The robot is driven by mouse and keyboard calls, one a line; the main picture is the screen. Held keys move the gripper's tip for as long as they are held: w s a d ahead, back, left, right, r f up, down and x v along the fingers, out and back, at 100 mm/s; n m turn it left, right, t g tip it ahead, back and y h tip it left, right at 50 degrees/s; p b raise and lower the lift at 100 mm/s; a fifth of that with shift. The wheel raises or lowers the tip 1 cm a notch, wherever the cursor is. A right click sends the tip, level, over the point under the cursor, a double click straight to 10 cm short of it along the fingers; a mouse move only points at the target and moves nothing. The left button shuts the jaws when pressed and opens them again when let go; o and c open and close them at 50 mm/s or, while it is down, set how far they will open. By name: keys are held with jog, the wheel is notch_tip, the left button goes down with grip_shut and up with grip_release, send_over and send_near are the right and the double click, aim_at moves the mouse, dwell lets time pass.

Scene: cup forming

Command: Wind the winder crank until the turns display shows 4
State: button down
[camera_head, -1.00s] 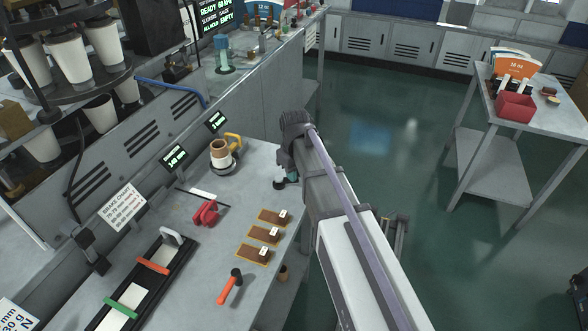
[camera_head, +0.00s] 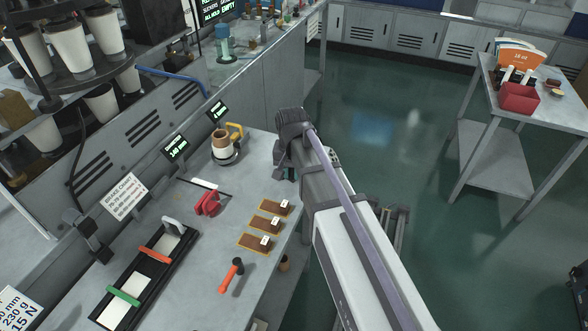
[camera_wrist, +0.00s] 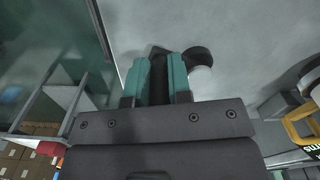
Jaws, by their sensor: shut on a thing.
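My gripper (camera_wrist: 158,78) shows two teal fingers in the wrist view, shut on the dark crank handle (camera_wrist: 158,68). A black rounded crank part (camera_wrist: 197,56) and a pale hub (camera_wrist: 201,76) lie just right of the fingers, by the bench edge. In the head view my gripper (camera_head: 289,173) is mostly hidden by my arm, and the crank cannot be made out. A small display with green text (camera_head: 217,110) stands at the back of the bench; its figure is too small to read. Part of a display (camera_wrist: 311,150) also shows in the wrist view.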

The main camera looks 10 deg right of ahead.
jog(key=shift+a+m, duration=0.2)
jog(key=shift+m, duration=0.2)
jog(key=c, duration=1.1)
grip_release()
jog(key=shift+o, duration=0.2)
notch_tip(320, 180, up, 11)
jog(key=p, duration=1.1)
jog(key=shift+r, duration=0.1)
jog(key=shift+f, duration=0.2)
